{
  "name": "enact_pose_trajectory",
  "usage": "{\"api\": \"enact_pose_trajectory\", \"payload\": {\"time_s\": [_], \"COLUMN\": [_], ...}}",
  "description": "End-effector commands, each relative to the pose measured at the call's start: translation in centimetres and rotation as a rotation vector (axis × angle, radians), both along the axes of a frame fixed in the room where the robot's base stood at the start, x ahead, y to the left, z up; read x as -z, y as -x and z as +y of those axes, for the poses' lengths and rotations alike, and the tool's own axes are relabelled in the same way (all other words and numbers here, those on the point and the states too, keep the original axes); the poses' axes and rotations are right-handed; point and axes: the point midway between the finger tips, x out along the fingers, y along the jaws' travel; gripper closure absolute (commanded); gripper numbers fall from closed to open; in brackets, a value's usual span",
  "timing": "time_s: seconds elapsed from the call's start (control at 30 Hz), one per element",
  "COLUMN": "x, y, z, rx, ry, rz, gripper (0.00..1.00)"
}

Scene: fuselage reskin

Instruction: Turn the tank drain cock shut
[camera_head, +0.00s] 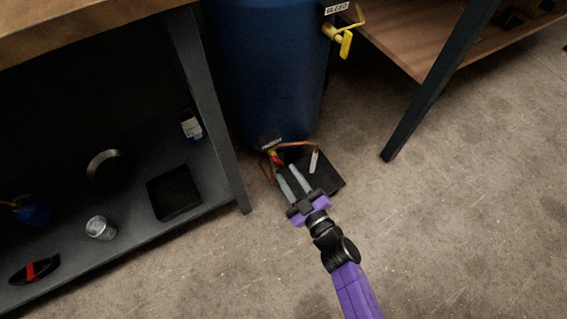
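The blue tank (268,70) stands upright on the floor between two benches. The drain cock (277,158), with a red part, sits just below that label. Copper-coloured pipe (298,144) runs from it to the right, where a pale tag (314,161) hangs. My gripper (287,177) reaches in from the lower right. Its two grey fingers are apart, with their tips close to the red part. I cannot tell if they touch it. The fingers partly hide the fitting's lower side.
A black tray (328,180) lies on the floor under the fitting. A yellow bleed valve (345,40) sticks out higher on the tank. The left bench's lower shelf (130,232) and the right bench's leg (425,105) flank the tank. The floor at right is clear.

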Motion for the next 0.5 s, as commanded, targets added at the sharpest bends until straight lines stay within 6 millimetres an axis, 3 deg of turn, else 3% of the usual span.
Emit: {"api": "enact_pose_trajectory", "payload": {"time_s": [0.23, 0.5], "x": [0.2, 0.1], "y": [-3.0, -4.2], "z": [2.1, 2.8], "rx": [-0.001, 0.0], "ry": [0.0, 0.001], "rz": [0.0, 0.001], "gripper": [0.69, 0.69]}}
